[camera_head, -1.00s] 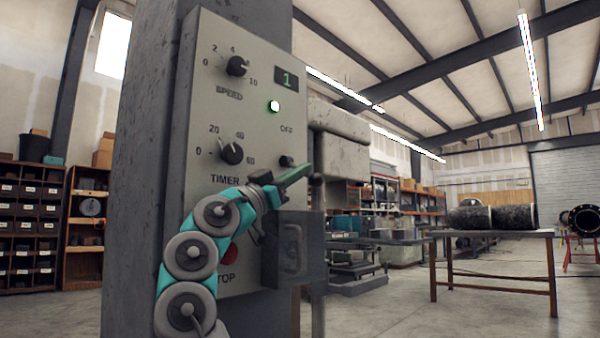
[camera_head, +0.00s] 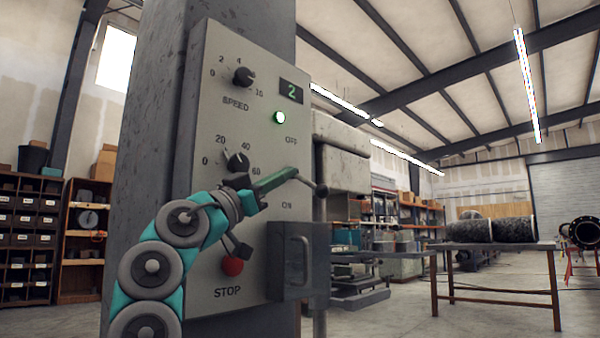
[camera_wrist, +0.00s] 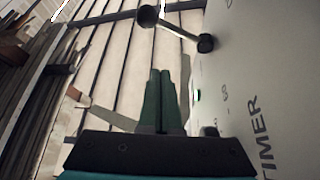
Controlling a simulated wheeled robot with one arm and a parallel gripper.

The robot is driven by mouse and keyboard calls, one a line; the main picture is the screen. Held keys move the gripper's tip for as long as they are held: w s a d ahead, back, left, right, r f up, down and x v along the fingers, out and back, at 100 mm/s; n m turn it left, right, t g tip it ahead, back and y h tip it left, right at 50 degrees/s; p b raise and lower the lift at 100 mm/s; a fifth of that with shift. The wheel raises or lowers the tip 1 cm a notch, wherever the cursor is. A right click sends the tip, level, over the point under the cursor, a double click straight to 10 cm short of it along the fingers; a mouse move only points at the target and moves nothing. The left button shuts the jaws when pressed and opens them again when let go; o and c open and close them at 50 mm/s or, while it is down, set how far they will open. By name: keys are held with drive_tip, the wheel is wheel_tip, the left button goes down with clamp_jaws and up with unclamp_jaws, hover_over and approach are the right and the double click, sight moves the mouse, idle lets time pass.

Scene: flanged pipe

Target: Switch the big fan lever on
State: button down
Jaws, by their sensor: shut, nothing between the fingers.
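A grey box (camera_head: 298,260) juts out below the lever. A table (camera_head: 495,246) stands at right.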

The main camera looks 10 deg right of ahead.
drive_tip(key=shift+v, duration=1.5)
drive_tip(key=shift+w+a, duration=0.15)
